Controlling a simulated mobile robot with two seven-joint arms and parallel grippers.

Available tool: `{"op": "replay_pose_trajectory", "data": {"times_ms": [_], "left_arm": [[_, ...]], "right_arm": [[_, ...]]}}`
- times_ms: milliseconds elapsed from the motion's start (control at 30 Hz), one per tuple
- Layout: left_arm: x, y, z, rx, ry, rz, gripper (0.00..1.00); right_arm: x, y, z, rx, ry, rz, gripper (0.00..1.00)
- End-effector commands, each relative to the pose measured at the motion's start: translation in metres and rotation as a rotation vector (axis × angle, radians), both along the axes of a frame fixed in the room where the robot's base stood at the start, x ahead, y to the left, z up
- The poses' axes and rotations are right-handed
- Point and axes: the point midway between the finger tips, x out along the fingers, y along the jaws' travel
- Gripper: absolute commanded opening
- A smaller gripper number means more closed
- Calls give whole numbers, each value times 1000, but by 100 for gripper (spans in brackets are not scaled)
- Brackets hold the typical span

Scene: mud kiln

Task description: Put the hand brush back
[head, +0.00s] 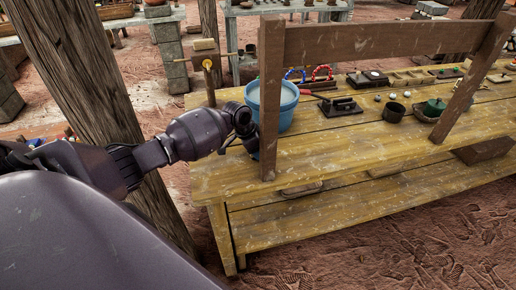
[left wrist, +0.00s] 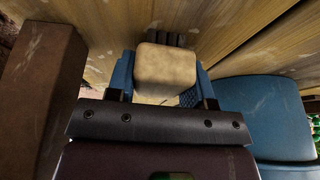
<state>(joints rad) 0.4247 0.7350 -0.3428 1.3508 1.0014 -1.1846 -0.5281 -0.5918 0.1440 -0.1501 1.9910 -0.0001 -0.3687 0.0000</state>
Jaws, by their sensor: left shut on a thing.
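My left gripper (head: 250,148) is at the near left part of the wooden table (head: 340,153), beside the blue bucket (head: 290,107) and a brown upright post (head: 270,110). In the left wrist view, the gripper's blue fingers (left wrist: 162,85) are shut on a pale block with rounded edges, which I take to be the hand brush (left wrist: 167,68). Dark tufts or stubs show at its far end, close to the table planks. I cannot tell whether it touches them. In the head view the brush is hidden by the gripper and post. My right gripper is not in view.
The bucket (left wrist: 265,110) is close to the gripper's right in the left wrist view; the post (left wrist: 38,95) is at its left. A crossbar (head: 385,42) spans above the table. A black iron tool (head: 340,106) and dark cup (head: 393,112) stand farther right. The table's front strip is mostly bare.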

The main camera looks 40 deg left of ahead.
Motion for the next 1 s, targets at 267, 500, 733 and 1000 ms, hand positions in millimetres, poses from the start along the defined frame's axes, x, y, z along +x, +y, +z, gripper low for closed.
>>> {"op": "replay_pose_trajectory", "data": {"times_ms": [267,500,733,1000], "left_arm": [[0,0,-1,0,0,0,73],[0,0,3,0,0,0,73],[-8,7,31,2,-3,-2,73],[-24,21,79,2,-1,0,73]], "right_arm": [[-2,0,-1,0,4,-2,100],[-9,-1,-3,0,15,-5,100],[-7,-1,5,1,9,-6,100],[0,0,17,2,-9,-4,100]]}}
